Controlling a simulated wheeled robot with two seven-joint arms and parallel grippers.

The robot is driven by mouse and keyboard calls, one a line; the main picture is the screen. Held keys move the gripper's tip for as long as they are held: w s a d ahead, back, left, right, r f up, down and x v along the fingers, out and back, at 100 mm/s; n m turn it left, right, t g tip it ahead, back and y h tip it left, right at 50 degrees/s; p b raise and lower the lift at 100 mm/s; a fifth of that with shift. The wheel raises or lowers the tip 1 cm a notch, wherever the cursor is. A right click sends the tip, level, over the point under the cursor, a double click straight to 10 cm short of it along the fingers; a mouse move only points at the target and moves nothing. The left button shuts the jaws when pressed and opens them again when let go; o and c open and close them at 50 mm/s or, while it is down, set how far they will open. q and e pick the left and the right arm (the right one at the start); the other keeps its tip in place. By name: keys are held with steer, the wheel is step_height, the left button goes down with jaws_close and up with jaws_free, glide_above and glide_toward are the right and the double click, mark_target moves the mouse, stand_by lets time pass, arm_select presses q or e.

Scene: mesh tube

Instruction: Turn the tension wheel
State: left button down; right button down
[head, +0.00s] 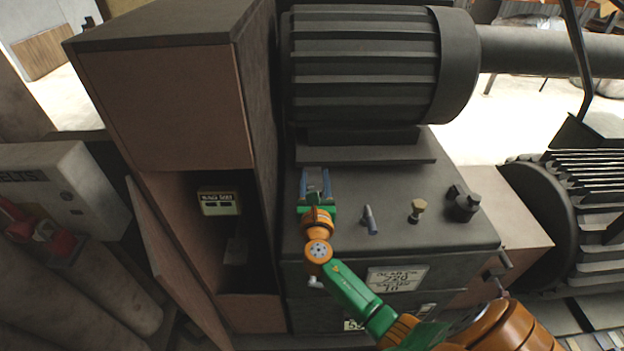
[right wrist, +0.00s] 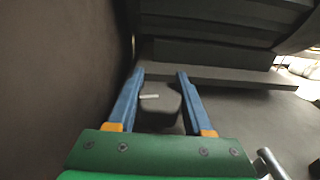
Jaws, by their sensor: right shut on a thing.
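My right gripper (head: 317,180) reaches over the top of the dark machine housing, at its left end. In the right wrist view its two blue fingers (right wrist: 155,82) stand on either side of a dark rounded knob (right wrist: 160,104) with a short white mark on top. The gripper is shut on this knob, which sits on the housing. The knob is mostly hidden in the head view. No label naming it as the tension wheel can be read. My left gripper is not in view.
To the right on the housing top stand a grey lever (head: 369,219), a brass-topped knob (head: 417,209) and a black knob (head: 463,204). A ribbed motor (head: 365,65) rises behind. A tall brown cabinet (head: 165,105) stands close on the left. A ribbed drum (head: 585,215) is at the right.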

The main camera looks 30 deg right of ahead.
steer(key=m+g+h, duration=0.1)
steer(key=m+g+h+b, duration=0.2)
steer(key=shift+s+d+f+h, duration=0.2)
steer(key=shift+d+h, duration=0.1)
steer(key=shift+h, duration=0.1)
steer(key=shift+s+d+r+m+g+h+b, duration=0.1)
steer(key=shift+s+m+g+h+b, duration=0.05)
steer(key=shift+m+g+h+b, duration=0.45)
steer(key=shift+s+d+r+m+g+h+b, duration=0.15)
steer(key=shift+m+g+h, duration=0.15)
steer(key=shift+m+g, duration=0.35)
steer(key=shift+g, duration=0.35)
steer(key=c, duration=0.8)
jaws_free()
steer(key=o, duration=0.5)
steer(key=shift+f, duration=0.15)
steer(key=b+v, duration=0.1)
steer(key=v, duration=0.6)
steer(key=shift+f, duration=0.1)
steer(key=shift+w, duration=0.1)
